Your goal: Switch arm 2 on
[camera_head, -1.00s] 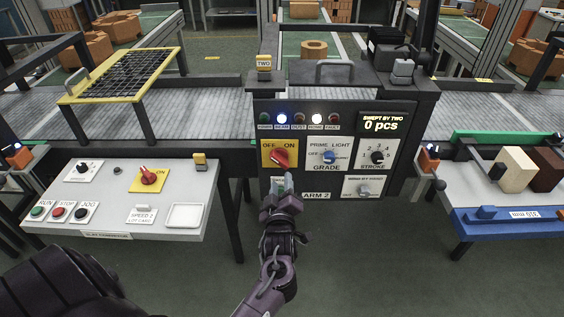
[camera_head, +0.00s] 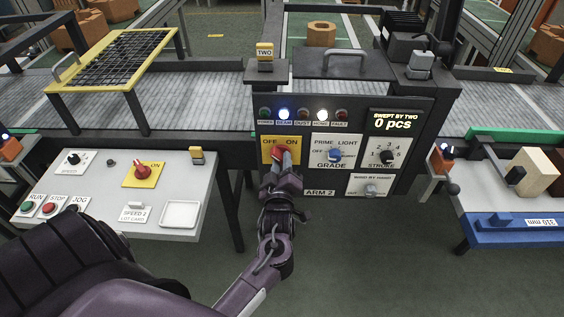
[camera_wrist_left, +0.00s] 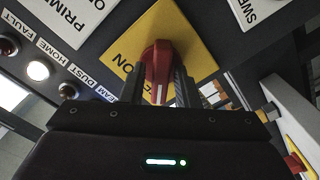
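The arm 2 panel (camera_head: 340,185) is a dark box with a yellow OFF/ON plate (camera_head: 267,143) and a red rotary switch (camera_head: 279,155). My left gripper (camera_head: 284,165) is at this switch and partly covers it. In the left wrist view, the red switch handle (camera_wrist_left: 159,70) stands between the two fingers, over the yellow plate (camera_wrist_left: 190,35). The fingers are very close to its sides; whether they press on it is unclear. The blue BEAM lamp (camera_head: 284,114) and white HOME lamp (camera_head: 322,115) are lit. My right gripper is out of view.
Beside the switch are a blue GRADE knob (camera_head: 334,154) and a black STROKE knob (camera_head: 387,157). The display (camera_head: 395,119) reads 0 pcs. At left, a white control desk (camera_head: 110,215) carries another red switch (camera_head: 140,168). A blue-edged bench (camera_head: 505,230) stands at right.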

